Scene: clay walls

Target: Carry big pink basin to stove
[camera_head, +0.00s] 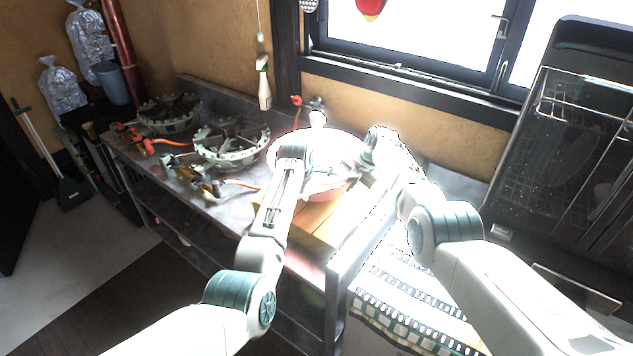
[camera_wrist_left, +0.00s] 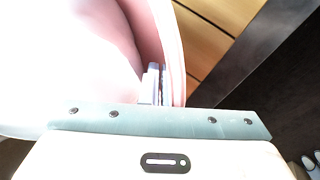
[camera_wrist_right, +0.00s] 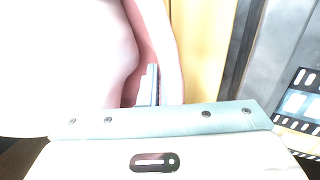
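The big pink basin (camera_head: 335,192) is on or just above a wooden board on the metal counter, partly covered by my arms and washed out by glare. My left gripper (camera_head: 312,168) is at its left near side; in the left wrist view (camera_wrist_left: 155,85) its fingers are closed at the basin's pale rim (camera_wrist_left: 172,45). My right gripper (camera_head: 352,162) is at the basin's right side; in the right wrist view (camera_wrist_right: 149,85) its fingers are likewise closed at the rim (camera_wrist_right: 160,40). The outer fingers are hidden by the rim. Two stove burners, a near one (camera_head: 232,143) and a far one (camera_head: 168,114), stand left of the basin.
A white spray bottle (camera_head: 264,85) stands at the counter's back, behind the burners. Orange hoses and valves (camera_head: 200,182) lie along the front of the stove. A tap (camera_head: 317,112) is behind the basin. A dark dish rack (camera_head: 585,130) is at right.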

